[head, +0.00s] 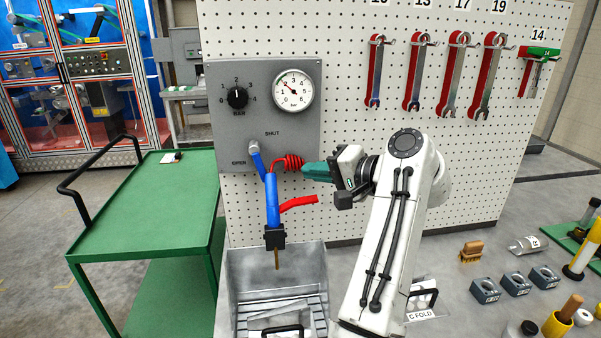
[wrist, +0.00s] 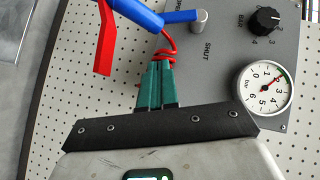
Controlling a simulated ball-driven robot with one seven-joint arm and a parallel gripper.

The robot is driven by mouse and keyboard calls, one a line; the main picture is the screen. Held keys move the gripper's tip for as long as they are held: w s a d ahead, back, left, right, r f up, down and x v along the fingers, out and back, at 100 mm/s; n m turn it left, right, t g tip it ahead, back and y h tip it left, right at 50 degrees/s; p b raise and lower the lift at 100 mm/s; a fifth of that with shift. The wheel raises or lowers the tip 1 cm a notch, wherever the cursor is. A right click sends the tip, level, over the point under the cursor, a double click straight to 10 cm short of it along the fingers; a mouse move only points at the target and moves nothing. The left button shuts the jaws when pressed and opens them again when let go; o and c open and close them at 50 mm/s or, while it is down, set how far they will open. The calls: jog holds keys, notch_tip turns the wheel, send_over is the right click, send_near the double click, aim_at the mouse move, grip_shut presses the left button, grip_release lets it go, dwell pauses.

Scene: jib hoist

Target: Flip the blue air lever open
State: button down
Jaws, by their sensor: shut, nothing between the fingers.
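The blue air lever (head: 259,164) is on the grey panel (head: 225,120), fixed to a grey pivot (wrist: 200,22). It points down and slightly right from the pivot, its lower part just right of the word OPEN; SHUT is printed above and to the right of the pivot. The lever also shows in the wrist view (wrist: 181,16). My gripper (head: 304,171) has green fingers, shut and empty, to the right of the lever and apart from it. In the wrist view the fingertips (wrist: 158,64) sit close to the red coiled hose (wrist: 167,44); contact is unclear.
A blue air gun (head: 273,200) with a red trigger (head: 300,203) hangs below the lever, over a metal bin (head: 240,275). A black knob (head: 237,98) and a gauge (head: 293,90) are higher on the panel. A green cart (head: 140,215) stands left.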

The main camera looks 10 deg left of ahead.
jog(key=v, duration=0.5)
jog(key=shift+d+f+b, duration=0.1)
jog(key=shift+d+b, duration=0.1)
jog(key=shift+b, duration=0.15)
